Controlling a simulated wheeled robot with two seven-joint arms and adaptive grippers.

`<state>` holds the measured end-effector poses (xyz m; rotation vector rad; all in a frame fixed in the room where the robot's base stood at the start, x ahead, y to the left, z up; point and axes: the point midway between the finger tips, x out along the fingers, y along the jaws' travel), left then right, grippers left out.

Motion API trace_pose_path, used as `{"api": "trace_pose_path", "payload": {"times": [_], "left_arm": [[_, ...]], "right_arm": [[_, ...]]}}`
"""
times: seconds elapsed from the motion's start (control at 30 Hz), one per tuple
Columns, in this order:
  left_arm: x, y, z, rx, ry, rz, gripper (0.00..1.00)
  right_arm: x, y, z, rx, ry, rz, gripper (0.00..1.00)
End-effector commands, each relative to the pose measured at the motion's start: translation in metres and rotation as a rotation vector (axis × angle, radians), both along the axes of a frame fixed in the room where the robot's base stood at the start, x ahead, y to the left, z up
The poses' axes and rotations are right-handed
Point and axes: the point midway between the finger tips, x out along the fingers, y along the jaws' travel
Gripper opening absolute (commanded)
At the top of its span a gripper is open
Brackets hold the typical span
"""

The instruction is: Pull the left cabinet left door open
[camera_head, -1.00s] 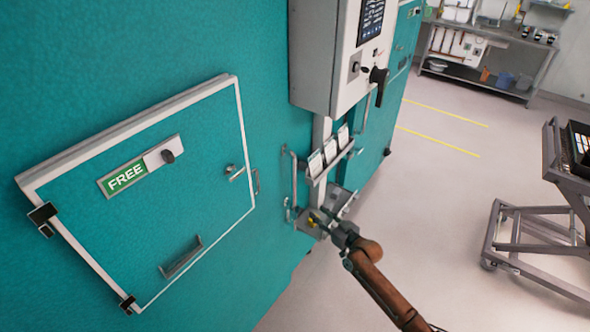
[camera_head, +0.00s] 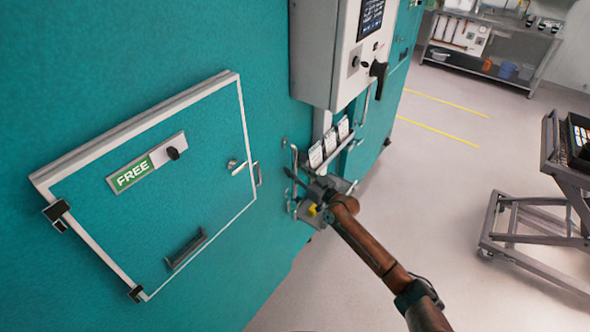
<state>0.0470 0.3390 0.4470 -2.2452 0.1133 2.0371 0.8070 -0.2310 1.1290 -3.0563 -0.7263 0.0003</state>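The teal cabinet front (camera_head: 215,45) fills the left of the view, with a white-edged hatch (camera_head: 200,215) marked FREE in it. The hatch looks shut, with a small lever and a dark handle. A slim vertical bar handle (camera_head: 294,158) stands at the right edge of this teal front. My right gripper (camera_head: 292,184) is at the lower half of that bar, its dark fingers spread and pointing left toward it. I cannot tell whether the bar lies between the fingers or whether they touch it. My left gripper is out of view.
A grey control box (camera_head: 325,50) with a screen juts out above the gripper. A small card rack (camera_head: 335,158) sits just right of the bar. A wheeled cart (camera_head: 500,215) stands at right and a metal shelf (camera_head: 490,68) at the back. The floor between is clear.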

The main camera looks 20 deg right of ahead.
Motion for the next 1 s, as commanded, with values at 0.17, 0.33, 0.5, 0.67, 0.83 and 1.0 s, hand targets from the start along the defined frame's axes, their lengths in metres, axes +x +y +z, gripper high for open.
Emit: {"api": "trace_pose_path", "payload": {"times": [0.17, 0.33, 0.5, 0.67, 0.83, 1.0], "left_arm": [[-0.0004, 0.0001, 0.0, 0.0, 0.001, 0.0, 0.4], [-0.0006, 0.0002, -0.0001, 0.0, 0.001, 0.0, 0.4], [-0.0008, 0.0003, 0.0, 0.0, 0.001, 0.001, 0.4], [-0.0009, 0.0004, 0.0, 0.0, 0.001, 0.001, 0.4], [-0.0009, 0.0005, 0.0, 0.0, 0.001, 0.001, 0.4], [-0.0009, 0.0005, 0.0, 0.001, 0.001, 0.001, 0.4]], "right_arm": [[0.0008, 0.0005, 0.0, 0.0, 0.0, 0.0, 0.31], [0.0007, 0.0002, 0.0, 0.0, 0.0, 0.0, 0.24], [0.0005, -0.0001, -0.0001, 0.0, 0.0, -0.001, 0.12], [0.0004, -0.0004, -0.0001, 0.0, 0.0, -0.001, 0.01], [0.0004, -0.0004, -0.0001, 0.0, 0.0, -0.001, 0.0], [0.0005, -0.0005, -0.0001, 0.0, 0.0, -0.001, 0.0]]}}
